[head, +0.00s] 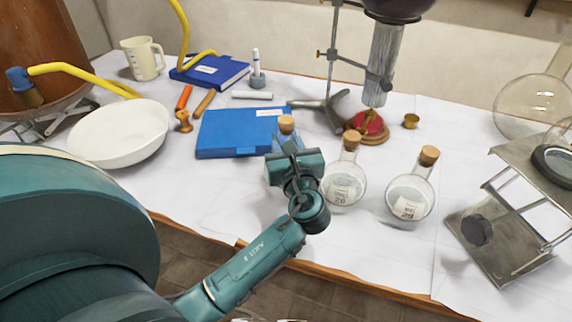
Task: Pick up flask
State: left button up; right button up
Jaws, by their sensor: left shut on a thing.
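My left gripper (289,148) is over the white-covered table, shut on a corked flask. Only that flask's cork (286,124) shows clearly above the jaws. Its glass body is mostly hidden behind my gripper and wrist, so I cannot tell whether it touches the table. A second round glass flask (343,187) with a cork and a paper label stands just right of my gripper. A third similar flask (410,198) stands farther right, tilted in the picture by the view. My right gripper is not in view.
A blue folder (235,135) lies behind my gripper. A white bowl (120,134) is at the left. A metal stand (329,60) and a red item on a wooden base (368,125) are behind the flasks. A metal lab jack (500,240) stands at the right.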

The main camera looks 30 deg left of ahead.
pick_arm(q)
grip_shut()
jog(key=shift+r, duration=0.15)
